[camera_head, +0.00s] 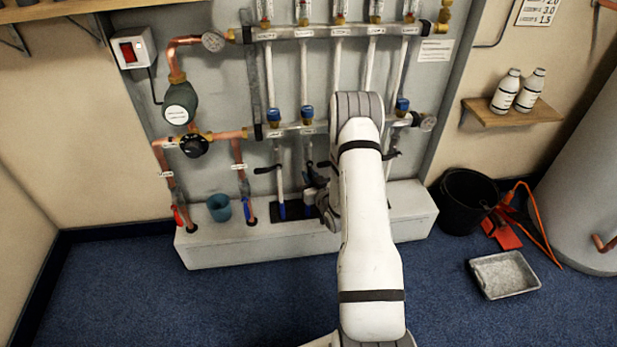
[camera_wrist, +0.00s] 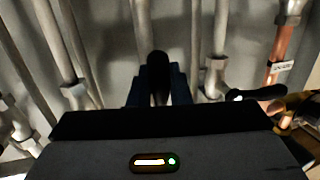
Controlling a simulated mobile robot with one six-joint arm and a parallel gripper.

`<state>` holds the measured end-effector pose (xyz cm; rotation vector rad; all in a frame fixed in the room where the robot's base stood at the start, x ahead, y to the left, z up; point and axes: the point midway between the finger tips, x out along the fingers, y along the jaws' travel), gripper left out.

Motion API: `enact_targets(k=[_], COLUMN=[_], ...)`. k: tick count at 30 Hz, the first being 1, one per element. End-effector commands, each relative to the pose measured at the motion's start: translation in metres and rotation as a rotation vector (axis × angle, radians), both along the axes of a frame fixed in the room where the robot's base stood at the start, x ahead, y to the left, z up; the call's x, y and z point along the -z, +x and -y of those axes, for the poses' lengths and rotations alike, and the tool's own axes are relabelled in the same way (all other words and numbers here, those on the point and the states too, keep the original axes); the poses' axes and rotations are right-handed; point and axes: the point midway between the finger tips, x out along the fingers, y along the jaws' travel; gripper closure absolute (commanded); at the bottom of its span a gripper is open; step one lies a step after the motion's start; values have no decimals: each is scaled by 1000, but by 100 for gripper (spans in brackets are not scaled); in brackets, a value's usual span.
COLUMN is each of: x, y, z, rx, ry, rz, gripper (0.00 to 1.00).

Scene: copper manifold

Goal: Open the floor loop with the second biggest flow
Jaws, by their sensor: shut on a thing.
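The copper manifold stands on the grey wall panel, with an upper rail (camera_head: 290,34) and a lower rail (camera_head: 290,129). Several flow gauges (camera_head: 303,12) sit along the upper rail; their readings are too small to tell. Black lever handles hang under the lower rail: one at the left (camera_head: 265,169) and one at the right (camera_head: 391,154) show. My gripper (camera_head: 318,186) is low in front of the loop pipes, partly hidden by my arm. In the wrist view my gripper (camera_wrist: 158,92) is shut on a black lever handle (camera_wrist: 158,66), pointing away between grey pipes. Which loop it belongs to is unclear.
Copper pipes and a pump (camera_head: 180,103) are at the left. A black bucket (camera_head: 468,190) and a grey tray (camera_head: 503,275) stand on the floor at right.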

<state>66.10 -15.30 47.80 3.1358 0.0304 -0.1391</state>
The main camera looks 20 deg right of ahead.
Motion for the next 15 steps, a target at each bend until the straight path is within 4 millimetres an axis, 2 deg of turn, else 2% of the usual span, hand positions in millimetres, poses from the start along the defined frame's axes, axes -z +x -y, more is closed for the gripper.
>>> enact_targets(k=[5,6,12,15], x=[0,0,0,0], y=[-1,-1,-1,-1], z=[3,3,3,3], rx=[7,7,6,6], ry=[-3,-2,-1,-1], rz=[-1,-1,-1,-1], gripper=[100,82,65,64])
